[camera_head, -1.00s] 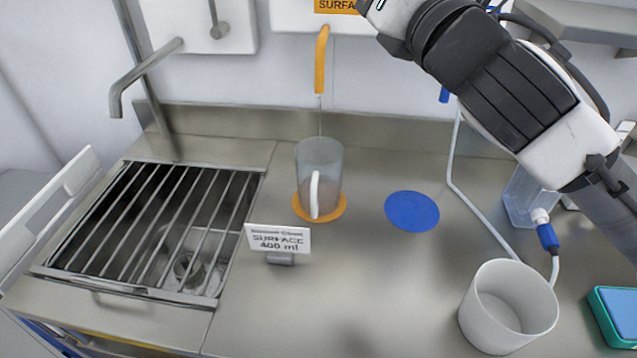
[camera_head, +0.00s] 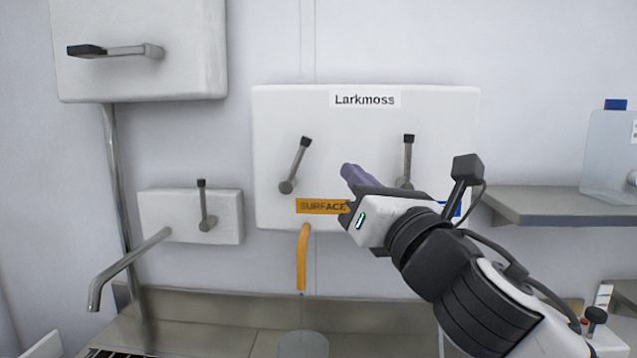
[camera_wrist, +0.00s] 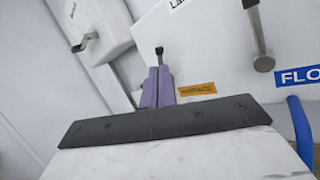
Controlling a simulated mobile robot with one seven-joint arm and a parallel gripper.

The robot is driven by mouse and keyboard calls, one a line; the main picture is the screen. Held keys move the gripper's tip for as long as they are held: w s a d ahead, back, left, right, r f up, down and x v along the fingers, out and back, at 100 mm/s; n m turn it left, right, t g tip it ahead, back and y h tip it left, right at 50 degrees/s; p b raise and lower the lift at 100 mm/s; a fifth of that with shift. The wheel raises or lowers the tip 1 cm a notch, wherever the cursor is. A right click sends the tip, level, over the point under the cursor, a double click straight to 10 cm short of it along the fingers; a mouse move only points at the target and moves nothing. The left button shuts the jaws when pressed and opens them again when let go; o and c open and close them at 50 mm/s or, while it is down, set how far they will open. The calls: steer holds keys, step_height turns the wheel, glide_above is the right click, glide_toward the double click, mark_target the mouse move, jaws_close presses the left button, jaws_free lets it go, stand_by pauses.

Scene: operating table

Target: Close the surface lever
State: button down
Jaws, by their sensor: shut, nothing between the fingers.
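The surface lever (camera_head: 294,170) is a grey bar with a black tip on the white Larkmoss panel (camera_head: 370,105). It leans up and to the right, above the orange SURFACE label (camera_head: 322,206). My gripper (camera_head: 346,170) has purple fingers, shut and empty, just right of the lever. In the head view a gap shows between them. In the wrist view the lever's black tip (camera_wrist: 159,50) shows just beyond the fingers (camera_wrist: 159,74), which hide its lower part. Contact cannot be told there. The orange spout (camera_head: 303,258) hangs below the panel.
A second lever (camera_head: 408,160) stands upright to the right, partly behind my gripper. A small panel (camera_head: 190,215) with its own lever and a metal tap (camera_head: 125,270) are at left. A shelf (camera_head: 560,203) juts out at right. The clear jug's top (camera_head: 303,345) shows below.

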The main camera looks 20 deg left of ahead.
step_height(320, 180, up, 3)
steer(key=d+n+y, duration=0.1)
steer(key=n+y, duration=0.1)
steer(key=n, duration=0.1)
steer(key=n+g+y+p, duration=0.1)
steer(key=n+g+p, duration=0.6)
steer(key=n, duration=1)
glide_toward(297, 163)
steer(key=w+a, duration=0.1)
steer(key=w+a+r+t+p, duration=0.1)
steer(key=w+a, duration=0.1)
steer(key=w+a+r+t, duration=0.1)
steer(key=shift+w+a+p, duration=0.25)
steer(key=shift+p, duration=0.15)
steer(key=shift+w+a, duration=0.25)
steer(key=shift+a, duration=0.1)
steer(key=shift+n+b, duration=0.3)
